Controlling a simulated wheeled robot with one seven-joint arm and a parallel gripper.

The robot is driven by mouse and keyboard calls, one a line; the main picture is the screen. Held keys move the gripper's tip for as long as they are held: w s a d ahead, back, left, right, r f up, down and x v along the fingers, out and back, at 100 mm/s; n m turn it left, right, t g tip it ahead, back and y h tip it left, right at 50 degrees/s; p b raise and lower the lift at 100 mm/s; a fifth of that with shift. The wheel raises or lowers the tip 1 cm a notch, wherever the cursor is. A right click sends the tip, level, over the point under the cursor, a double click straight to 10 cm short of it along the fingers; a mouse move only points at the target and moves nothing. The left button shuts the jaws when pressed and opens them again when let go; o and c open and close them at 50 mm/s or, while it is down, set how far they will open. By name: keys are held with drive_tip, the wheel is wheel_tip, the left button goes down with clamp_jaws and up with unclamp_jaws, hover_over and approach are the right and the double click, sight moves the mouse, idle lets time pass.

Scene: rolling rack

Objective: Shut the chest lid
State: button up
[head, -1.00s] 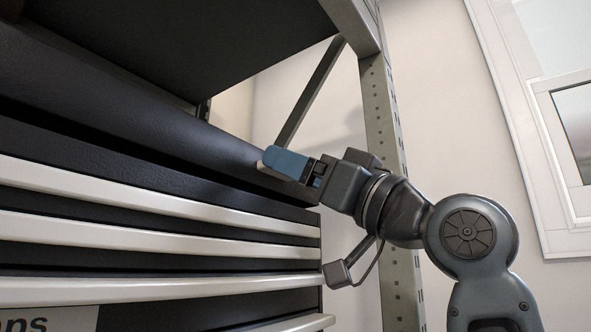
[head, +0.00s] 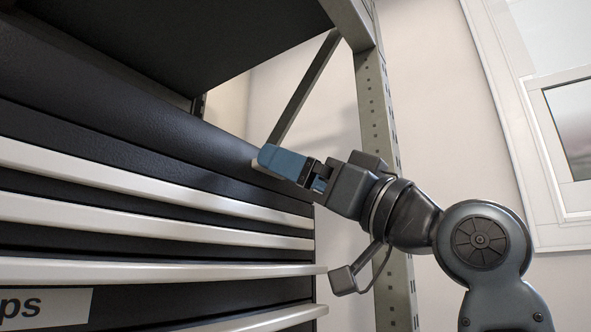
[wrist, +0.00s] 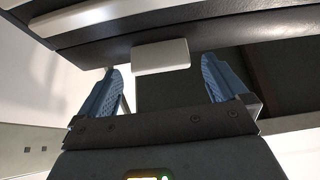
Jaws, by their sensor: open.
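The black tool chest (head: 140,178) fills the left of the head view, with its dark lid (head: 90,88) on top. The lid's lower edge lies close along the chest body, with no clear gap showing. My gripper (head: 268,160) is at the lid's right end, its blue fingertips touching or nearly touching the front edge; I cannot tell which. In the wrist view my gripper (wrist: 162,85) has its two blue fingers spread apart. A pale flat block (wrist: 160,56) on the dark chest edge shows between and beyond them. Nothing is seen held.
Several pale drawer pulls (head: 150,223) run across the chest front below the lid. A dark shelf (head: 190,45) hangs above the lid. A metal rack post (head: 375,115) stands behind my arm. A window (head: 565,130) is in the wall at right.

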drive_tip(key=v, duration=0.6)
drive_tip(key=shift+s+d+b, duration=0.15)
drive_tip(key=shift+b, duration=0.15)
drive_tip(key=shift+f, duration=0.15)
